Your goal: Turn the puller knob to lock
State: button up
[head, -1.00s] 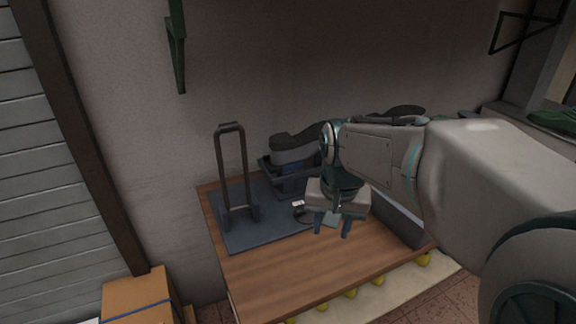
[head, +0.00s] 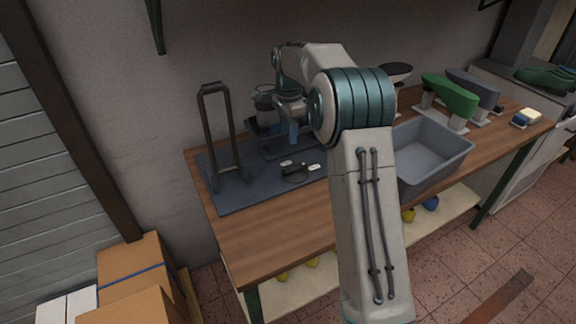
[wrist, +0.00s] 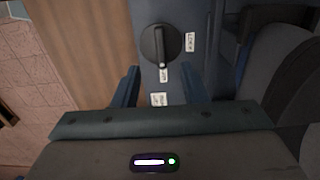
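The puller knob (head: 295,173) is a dark round dial on the blue-grey base plate (head: 225,194). In the wrist view the knob (wrist: 160,45) shows a raised bar lying roughly along the picture's vertical. One white label (wrist: 190,42) is to its right and another (wrist: 163,72) just below the bar; their words are too small to read surely. My gripper (head: 293,132) points down behind the knob in the head view. In the wrist view its two fingers (wrist: 158,82) are open with nothing between them, apart from the knob.
A tall black handle frame (head: 208,135) stands on the plate's left. A grey bin (head: 440,155), a green shoe last (head: 450,96) and others stand to the right. The wooden table's front (head: 270,228) is clear. Cardboard boxes (head: 135,265) sit at lower left.

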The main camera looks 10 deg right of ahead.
aim_at(289, 169)
notch_tip(289, 169, down, 13)
jog(key=shift+f+p, duration=0.1)
jog(key=shift+p, duration=0.4)
grip_shut()
